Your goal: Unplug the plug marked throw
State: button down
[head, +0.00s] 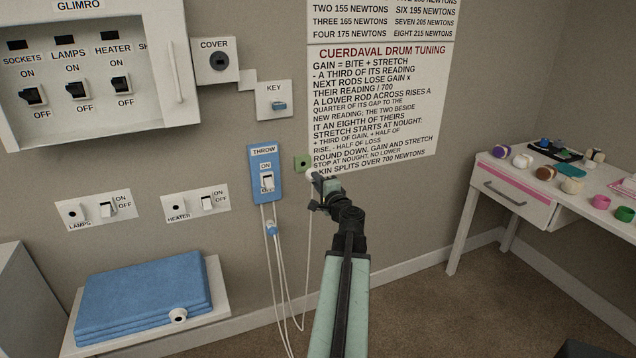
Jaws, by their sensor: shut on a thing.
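A blue switch box (265,187) marked THROW hangs on the wall, with a white rocker switch between ON and OFF. A small green wall plate (302,163) sits just to its right. My gripper (316,183) is beside the plate's lower right corner, shut on a small pale plug (311,174). A thin pale cord hangs below my gripper. My gripper hides most of the plug, and I can read no marking on it. I cannot tell whether it still touches the plate. A blue connector (271,229) hangs on cords below the switch box.
LAMPS (95,209) and HEATER (195,203) wall panels are to the left, below a white switch cabinet (95,130). Folded blue cloth (145,284) lies on a low white surface. A white desk (515,192) with small objects stands right. Cords hang to the floor beside my arm.

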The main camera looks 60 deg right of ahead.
jog(key=shift+x, duration=2.35)
jog(key=shift+x, duration=1.5)
jog(key=c, duration=1.4)
grip_release()
jog(key=shift+o, duration=0.2)
jog(key=v, duration=0.8)
